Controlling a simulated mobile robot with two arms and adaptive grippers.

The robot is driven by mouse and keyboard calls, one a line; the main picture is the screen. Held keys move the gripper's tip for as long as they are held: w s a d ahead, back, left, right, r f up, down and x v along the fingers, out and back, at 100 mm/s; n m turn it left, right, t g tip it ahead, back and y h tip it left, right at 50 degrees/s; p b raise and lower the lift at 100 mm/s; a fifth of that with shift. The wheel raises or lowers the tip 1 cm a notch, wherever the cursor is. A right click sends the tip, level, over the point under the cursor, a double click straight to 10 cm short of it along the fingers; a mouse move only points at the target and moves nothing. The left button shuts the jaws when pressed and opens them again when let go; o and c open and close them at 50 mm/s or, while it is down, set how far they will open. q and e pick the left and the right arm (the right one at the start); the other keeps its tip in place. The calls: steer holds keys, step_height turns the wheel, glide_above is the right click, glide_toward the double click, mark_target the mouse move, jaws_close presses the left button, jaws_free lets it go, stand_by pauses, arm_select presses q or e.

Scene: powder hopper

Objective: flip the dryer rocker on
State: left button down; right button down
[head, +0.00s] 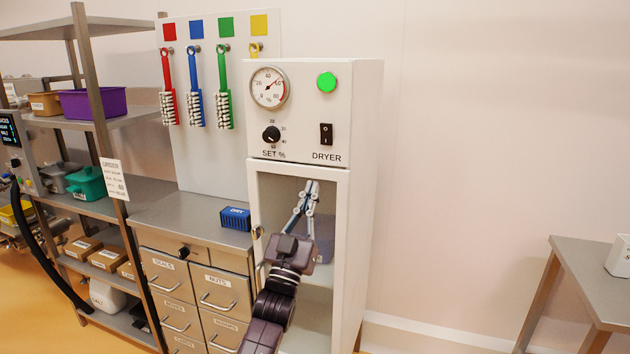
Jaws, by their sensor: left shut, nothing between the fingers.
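The dryer (366,200) is a tall white cabinet in the middle of the head view. Its black rocker (326,134) sits on the upper front panel, above the DRYER label. Which side of the rocker is pressed is too small to tell. A round green lamp (326,82) above it looks bright. My left gripper (310,184) is shut and empty, pointing up in front of the lower compartment. Its tips are below the rocker and the label, apart from the rocker in the picture. My right gripper is not in view.
A gauge (269,87) and black SET % knob (271,134) are left of the rocker. Colored brushes hang on a white board (205,160). A steel drawer counter (170,212) stands left, a small table (600,265) right. The wall between is clear.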

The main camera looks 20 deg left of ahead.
arm_select(q)
steer(key=shift+v, duration=1.2)
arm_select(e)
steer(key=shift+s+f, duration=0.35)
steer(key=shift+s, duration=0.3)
